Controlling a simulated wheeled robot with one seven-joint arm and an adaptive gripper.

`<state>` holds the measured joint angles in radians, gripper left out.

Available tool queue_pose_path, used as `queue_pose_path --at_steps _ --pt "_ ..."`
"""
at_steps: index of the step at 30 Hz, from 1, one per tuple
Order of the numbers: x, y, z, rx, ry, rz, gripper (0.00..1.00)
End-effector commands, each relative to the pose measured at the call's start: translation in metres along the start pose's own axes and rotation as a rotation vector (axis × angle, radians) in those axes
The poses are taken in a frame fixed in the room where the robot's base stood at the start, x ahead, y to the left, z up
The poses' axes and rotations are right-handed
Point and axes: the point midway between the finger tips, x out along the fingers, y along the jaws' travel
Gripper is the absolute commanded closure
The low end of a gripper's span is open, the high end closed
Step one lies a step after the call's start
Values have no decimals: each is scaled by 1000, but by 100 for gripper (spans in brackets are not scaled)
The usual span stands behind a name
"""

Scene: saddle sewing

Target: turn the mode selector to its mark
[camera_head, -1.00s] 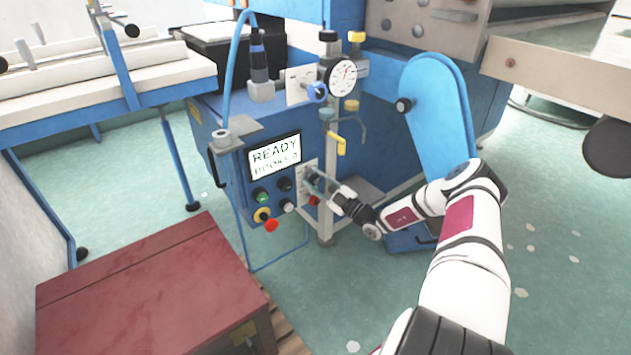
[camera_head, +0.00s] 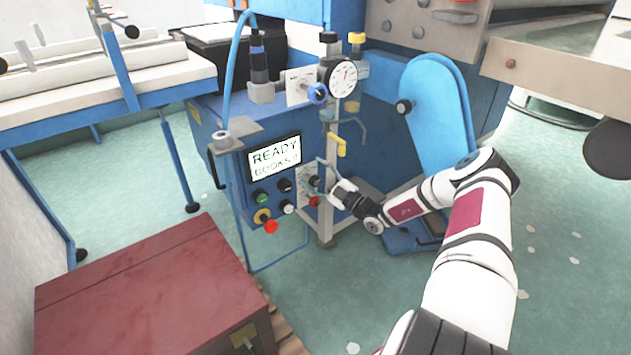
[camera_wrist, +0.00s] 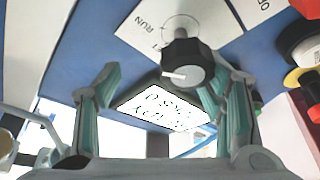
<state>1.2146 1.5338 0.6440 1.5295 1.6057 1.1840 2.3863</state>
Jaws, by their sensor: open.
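The mode selector is a black knob (camera_wrist: 187,62) with a white pointer line, on a white plate (camera_wrist: 215,28) lettered RUN. In the wrist view the pointer points left; which mark it meets I cannot tell. In the head view the knob (camera_head: 314,182) sits on the panel right of the display. My gripper (camera_head: 326,178) is open beside the panel, its fingers spread toward the knob. In the wrist view my gripper (camera_wrist: 165,90) has one finger on each side, with the knob just beyond the tips, nearer the right finger. Contact is not clear.
The lit display (camera_head: 275,156) reads READY. Green, black, white and red buttons (camera_head: 270,226) sit below it. A red knob (camera_head: 314,201) is just under the selector. A yellow-handled valve (camera_head: 337,145) hangs above my gripper. A red box (camera_head: 150,290) stands at lower left.

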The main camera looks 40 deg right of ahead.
Motion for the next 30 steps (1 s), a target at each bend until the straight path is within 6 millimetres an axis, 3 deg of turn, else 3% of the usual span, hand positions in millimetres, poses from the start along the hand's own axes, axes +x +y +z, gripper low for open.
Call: queue_pose_path --at_steps 1,3,9,30 --pt "6 18 -12 -8 16 18 48" --pt "9 29 -22 -9 18 22 47" --pt "16 47 -39 -8 15 21 48" --pt "18 50 -44 -4 10 15 48"
